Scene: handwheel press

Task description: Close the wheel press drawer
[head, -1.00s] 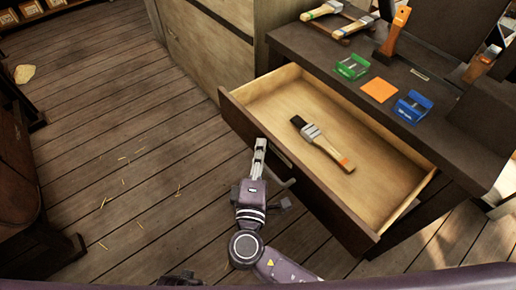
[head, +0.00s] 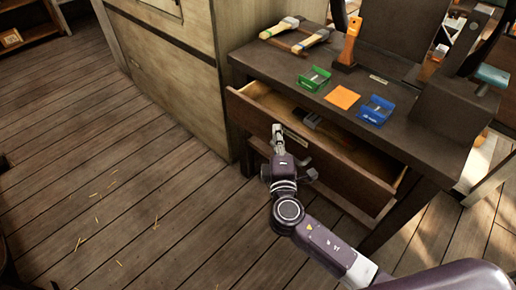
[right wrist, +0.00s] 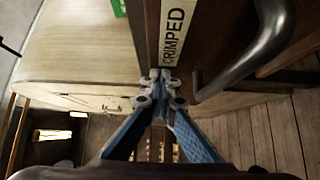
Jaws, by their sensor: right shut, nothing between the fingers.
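The wooden drawer (head: 345,178) of the dark bench is partly open, with a narrow strip of its inside showing under the bench top. A grey tool with a wooden handle (head: 318,127) lies inside, partly hidden by the bench top. My right gripper (head: 278,130) is shut and empty, its tips at the drawer's front panel near the upper edge. In the right wrist view the closed fingertips (right wrist: 161,78) are at the panel beside a label reading "CRIMPED" (right wrist: 176,32) and the dark bar handle (right wrist: 248,60). Whether they touch is unclear. My left gripper is out of view.
The bench top (head: 290,68) holds a green holder (head: 314,79), an orange square (head: 342,97), a blue holder (head: 376,110) and an upright orange-handled tool (head: 348,45). A pale wooden cabinet (head: 175,65) stands left of the bench. The plank floor at left is clear apart from straw.

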